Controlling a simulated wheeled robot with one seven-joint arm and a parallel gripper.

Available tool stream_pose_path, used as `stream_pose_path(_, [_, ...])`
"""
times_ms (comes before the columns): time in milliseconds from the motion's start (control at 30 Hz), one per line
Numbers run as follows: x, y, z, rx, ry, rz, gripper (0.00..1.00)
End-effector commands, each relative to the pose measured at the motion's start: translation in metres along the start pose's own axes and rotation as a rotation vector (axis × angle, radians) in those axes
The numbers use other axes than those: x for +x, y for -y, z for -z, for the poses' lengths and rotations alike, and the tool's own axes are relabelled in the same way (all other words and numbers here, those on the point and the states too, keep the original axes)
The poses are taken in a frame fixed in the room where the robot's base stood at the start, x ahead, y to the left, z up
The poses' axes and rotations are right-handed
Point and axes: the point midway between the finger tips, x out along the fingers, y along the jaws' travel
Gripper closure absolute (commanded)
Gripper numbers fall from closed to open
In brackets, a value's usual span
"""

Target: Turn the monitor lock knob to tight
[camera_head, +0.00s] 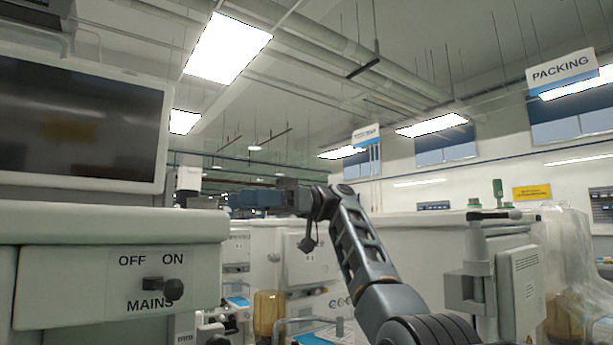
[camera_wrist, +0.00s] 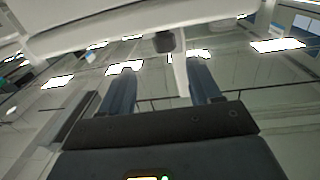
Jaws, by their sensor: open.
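My gripper (camera_head: 233,201) reaches left from the raised arm, with its fingertips just right of a pale post (camera_head: 188,178) beside the monitor (camera_head: 75,120). A dark piece (camera_head: 184,197) shows on that post, probably the lock knob. In the wrist view my gripper (camera_wrist: 162,72) has its two blue-grey fingers wide apart with nothing between them. A dark rounded knob (camera_wrist: 165,42) shows beyond the fingertips, between their lines and under a pale slab. The fingers look apart from it. I cannot tell which way the knob is set.
The cart's front panel (camera_head: 60,285) has a black mains switch (camera_head: 172,289) marked OFF and ON. The pale shelf edge (camera_head: 110,226) lies below the monitor. Other carts stand behind my arm, with an amber canister (camera_head: 268,312). The air above the carts is clear.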

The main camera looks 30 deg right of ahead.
Motion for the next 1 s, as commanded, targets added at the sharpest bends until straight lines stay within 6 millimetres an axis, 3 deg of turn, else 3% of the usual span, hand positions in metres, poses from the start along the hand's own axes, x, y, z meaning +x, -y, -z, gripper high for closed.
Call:
stream_pose_path(500, [-0.046, -0.079, 0.003, -0.01, 0.155, -0.577, 0.37])
stream_pose_path(1000, [-0.122, -0.119, 0.031, -0.168, 0.235, -1.053, 0.37])
